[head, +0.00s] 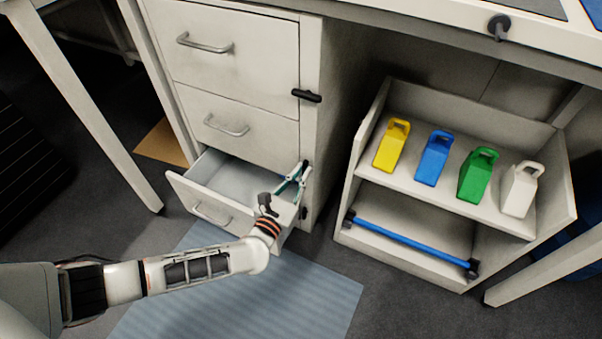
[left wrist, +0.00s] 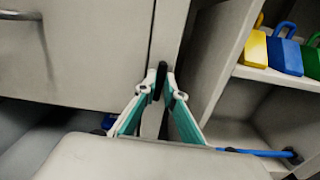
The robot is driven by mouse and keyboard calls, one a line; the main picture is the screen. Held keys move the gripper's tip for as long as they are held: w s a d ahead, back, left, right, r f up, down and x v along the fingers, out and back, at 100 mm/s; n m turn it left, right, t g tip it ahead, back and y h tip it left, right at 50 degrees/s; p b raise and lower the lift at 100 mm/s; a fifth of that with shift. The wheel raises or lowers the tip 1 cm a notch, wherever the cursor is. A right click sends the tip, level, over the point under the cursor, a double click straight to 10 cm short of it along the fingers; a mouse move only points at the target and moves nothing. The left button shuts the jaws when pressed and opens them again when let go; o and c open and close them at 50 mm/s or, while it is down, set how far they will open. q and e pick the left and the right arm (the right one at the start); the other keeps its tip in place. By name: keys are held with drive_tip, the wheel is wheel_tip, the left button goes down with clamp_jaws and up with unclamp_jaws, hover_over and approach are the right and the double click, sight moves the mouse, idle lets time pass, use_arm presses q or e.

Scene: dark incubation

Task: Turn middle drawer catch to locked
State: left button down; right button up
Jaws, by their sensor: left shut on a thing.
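The white drawer cabinet has three drawers. The middle drawer (head: 240,125) is closed, with a bar handle. Beside its lower right corner is a small dark catch (head: 305,164), which shows upright in the left wrist view (left wrist: 160,80). My left gripper (head: 303,172), with teal and white fingers, is shut on this catch; its fingertips close on both sides of it in the left wrist view (left wrist: 161,91). The fingers partly hide the catch. Another black catch (head: 307,96) lies crosswise at the top drawer's lower right corner. My right gripper is not in view.
The bottom drawer (head: 183,188) stands open below my left gripper. A shelf unit (head: 352,160) at right holds yellow, blue, green and white weights, with a blue bar (head: 415,243) below. A blue mat (head: 300,290) lies on the floor. A desk edge runs above.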

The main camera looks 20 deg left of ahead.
use_arm(q)
drive_tip(key=shift+d+f+m+p, duration=0.1)
drive_tip(key=shift+m+p, duration=0.35)
drive_tip(key=shift+m, duration=2.45)
drive_tip(key=shift+d+f+m+p, duration=0.15)
drive_tip(key=shift+m+p, duration=0.3)
drive_tip(key=shift+m, duration=2.45)
drive_tip(key=shift+d+f+m+p, duration=0.1)
drive_tip(key=shift+m+p, duration=0.35)
drive_tip(key=shift+m, duration=2.45)
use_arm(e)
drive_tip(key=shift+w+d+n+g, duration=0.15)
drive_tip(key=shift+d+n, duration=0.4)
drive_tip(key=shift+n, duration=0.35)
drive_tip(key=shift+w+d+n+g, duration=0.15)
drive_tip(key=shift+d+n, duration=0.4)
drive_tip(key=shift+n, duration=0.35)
use_arm(q)
drive_tip(key=c, duration=2.1)
unclamp_jaws()
drive_tip(key=shift+c, duration=0.2)
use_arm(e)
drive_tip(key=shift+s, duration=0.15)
use_arm(q)
drive_tip(key=s, duration=1.2)
drive_tip(key=shift+a, duration=0.2)
